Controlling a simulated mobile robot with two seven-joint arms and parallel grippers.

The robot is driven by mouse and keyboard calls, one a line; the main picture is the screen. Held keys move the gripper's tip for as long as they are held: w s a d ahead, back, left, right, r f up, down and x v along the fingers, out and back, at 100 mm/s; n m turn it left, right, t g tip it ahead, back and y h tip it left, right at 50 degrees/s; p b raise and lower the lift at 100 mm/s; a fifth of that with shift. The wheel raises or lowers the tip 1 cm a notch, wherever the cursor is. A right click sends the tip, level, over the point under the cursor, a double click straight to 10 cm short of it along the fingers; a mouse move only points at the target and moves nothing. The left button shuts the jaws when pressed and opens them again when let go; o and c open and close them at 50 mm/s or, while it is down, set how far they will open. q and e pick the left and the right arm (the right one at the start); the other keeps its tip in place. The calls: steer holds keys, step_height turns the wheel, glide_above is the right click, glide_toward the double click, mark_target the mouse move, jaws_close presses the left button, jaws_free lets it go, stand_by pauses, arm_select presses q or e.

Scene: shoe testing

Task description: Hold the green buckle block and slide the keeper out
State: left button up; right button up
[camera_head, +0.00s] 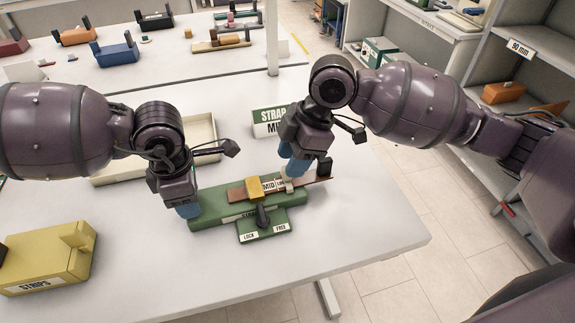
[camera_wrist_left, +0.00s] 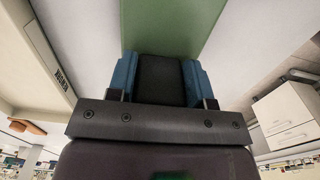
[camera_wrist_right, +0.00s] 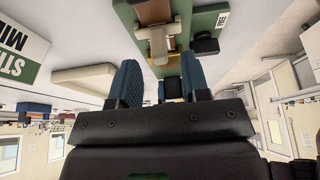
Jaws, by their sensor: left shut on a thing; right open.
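The green buckle block (camera_head: 208,211) lies long across the table, with a brown strap (camera_head: 237,194) along its top. A mustard-yellow piece (camera_head: 254,188) sits over the strap. A small cream piece (camera_head: 288,186), which looks like the keeper, is to its right beside the MID label. My left gripper (camera_head: 188,210) is shut on the block's left end; the green block (camera_wrist_left: 170,25) also fills the space ahead of its fingers in the left wrist view. My right gripper (camera_head: 292,172) is open just above the cream piece; its spread blue fingers show in the right wrist view (camera_wrist_right: 160,85). Contact is unclear.
A dark lever (camera_head: 262,214) sits on the block's front plate between LOCK and FREE labels. A yellow STRIPS box (camera_head: 45,262) is at the front left. A cream tray (camera_head: 203,132) and a STRAP sign (camera_head: 268,122) stand behind. The table's front right is clear.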

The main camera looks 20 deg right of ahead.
steer(key=v, duration=0.9)
arm_select(q)
steer(key=o, duration=1.1)
